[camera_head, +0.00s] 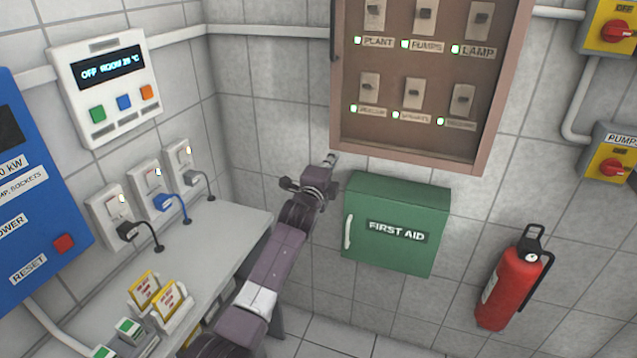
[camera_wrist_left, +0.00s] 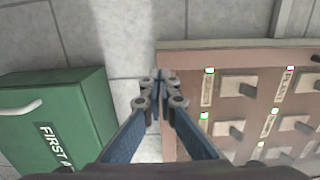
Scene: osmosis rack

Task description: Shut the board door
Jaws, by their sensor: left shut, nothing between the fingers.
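The brown switch board (camera_head: 398,152) hangs on the tiled wall at the upper middle of the head view. Its rows of switches and green lamps show. A dark piece (camera_head: 334,40) is at its left edge; I cannot tell whether a clear door covers the front. My left gripper (camera_head: 331,160) is shut and empty, near the board's lower left corner and above the first aid box. In the left wrist view its fingertips (camera_wrist_left: 160,82) are together beside the board's frame (camera_wrist_left: 215,45); contact cannot be told. My right gripper is out of view.
The green first aid box (camera_head: 395,258) is on the wall just below the board. A red fire extinguisher (camera_head: 508,285) hangs to the right. A grey worktop (camera_head: 225,225) with plugs and cards is at left. Bare wall (camera_head: 270,110) lies left of the board.

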